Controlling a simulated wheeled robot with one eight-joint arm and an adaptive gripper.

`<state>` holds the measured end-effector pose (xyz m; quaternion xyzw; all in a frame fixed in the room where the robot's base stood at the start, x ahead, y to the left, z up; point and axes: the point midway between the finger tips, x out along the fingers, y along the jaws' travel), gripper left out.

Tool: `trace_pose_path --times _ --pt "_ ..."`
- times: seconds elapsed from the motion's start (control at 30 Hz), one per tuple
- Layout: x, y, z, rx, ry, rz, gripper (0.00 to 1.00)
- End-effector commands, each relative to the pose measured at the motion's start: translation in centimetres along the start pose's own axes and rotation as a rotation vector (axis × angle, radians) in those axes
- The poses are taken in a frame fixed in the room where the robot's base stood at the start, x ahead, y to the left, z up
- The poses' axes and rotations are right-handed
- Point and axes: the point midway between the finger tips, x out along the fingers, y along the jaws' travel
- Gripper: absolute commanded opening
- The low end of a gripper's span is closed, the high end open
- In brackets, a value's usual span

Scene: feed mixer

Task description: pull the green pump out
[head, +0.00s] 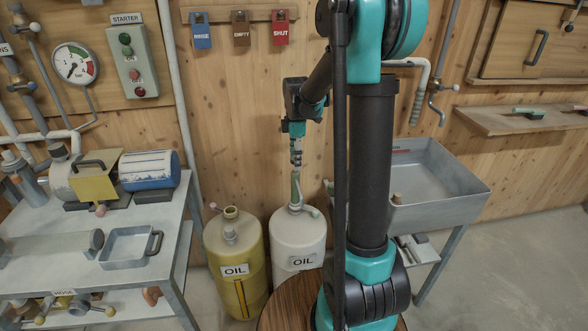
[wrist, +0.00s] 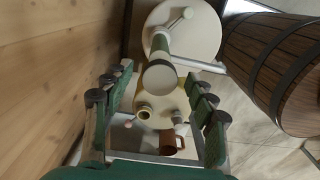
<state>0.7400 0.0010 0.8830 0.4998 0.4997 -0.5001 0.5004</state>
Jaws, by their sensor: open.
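The green pump (head: 296,189) stands upright in the top of the white oil can (head: 297,243), with a pale spout or lever at its side. In the wrist view the pump (wrist: 160,74) shows its round end between my fingers, with the white can (wrist: 197,38) behind it. My gripper (head: 296,162) points down just above the pump in the head view. In the wrist view its fingers (wrist: 159,85) are spread, one on each side of the pump, with gaps and no contact visible. The pump's lower part is hidden inside the can.
A yellow oil can (head: 235,262) stands close to the left of the white one. A wooden barrel (wrist: 275,65) is near on the other side. A metal workbench (head: 150,235) is at left, a grey sink (head: 450,205) at right. The wooden wall (head: 240,120) is close behind.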

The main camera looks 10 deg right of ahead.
Motion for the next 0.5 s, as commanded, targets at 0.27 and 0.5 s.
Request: trace_pose_path --times 0.27,0.5 --pt "3.8 0.0 0.0 0.000 0.000 0.000 0.57" --pt "4.8 0.0 0.0 0.000 0.000 0.000 0.57"
